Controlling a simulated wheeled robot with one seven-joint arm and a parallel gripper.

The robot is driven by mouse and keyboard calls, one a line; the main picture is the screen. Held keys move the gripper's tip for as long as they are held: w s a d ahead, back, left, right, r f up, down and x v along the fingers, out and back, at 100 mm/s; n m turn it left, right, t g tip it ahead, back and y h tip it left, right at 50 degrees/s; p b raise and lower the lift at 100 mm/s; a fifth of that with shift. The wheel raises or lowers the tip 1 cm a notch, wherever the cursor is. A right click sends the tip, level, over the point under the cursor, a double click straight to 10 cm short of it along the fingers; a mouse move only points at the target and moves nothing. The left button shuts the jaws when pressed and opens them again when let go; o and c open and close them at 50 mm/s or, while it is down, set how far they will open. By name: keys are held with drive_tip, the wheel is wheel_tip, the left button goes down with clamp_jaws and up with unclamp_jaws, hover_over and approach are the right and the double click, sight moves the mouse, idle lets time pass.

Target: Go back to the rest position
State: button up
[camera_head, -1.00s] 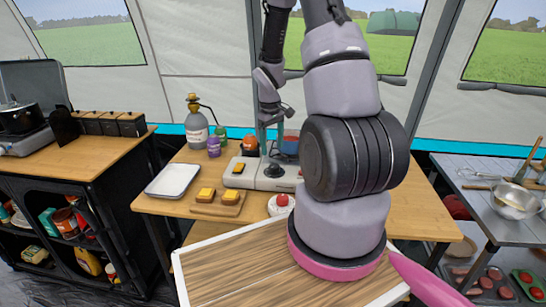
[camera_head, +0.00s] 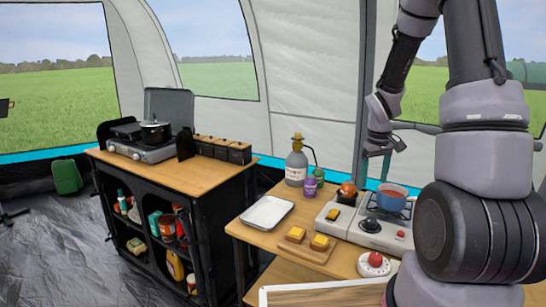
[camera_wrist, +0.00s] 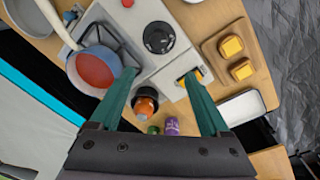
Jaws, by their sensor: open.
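My gripper (camera_wrist: 160,74) is open and empty in the wrist view, its two green fingers apart above the stove. In the head view it hangs (camera_head: 383,146) above the back of the wooden table (camera_head: 262,238), apart from the things below. My arm is raised on the right side of the head view and hides part of the table there.
The stove (camera_head: 352,235) holds a blue pot (camera_head: 391,200) with red contents. A gas bottle (camera_head: 296,168), a purple can (camera_head: 310,187), a white tray (camera_head: 267,212) and a board with yellow pieces (camera_head: 297,250) stand nearby. A black cabinet (camera_head: 205,225) is at left.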

drive_tip(key=s+a+r+m+t, duration=0.2)
drive_tip(key=s+a+r, duration=0.1)
drive_tip(key=r, duration=0.6)
drive_tip(key=s+a+r+m+t, duration=0.1)
drive_tip(key=s+a+r, duration=0.25)
drive_tip(key=r, duration=0.55)
drive_tip(key=s+a+r+m+t+y, duration=0.2)
drive_tip(key=s+a+r, duration=0.3)
drive_tip(key=s+r, duration=0.4)
drive_tip(key=s+m+t, duration=0.1)
drive_tip(key=s, duration=0.3)
drive_tip(key=shift+s+r+y, duration=0.15)
drive_tip(key=shift+r+y, duration=0.25)
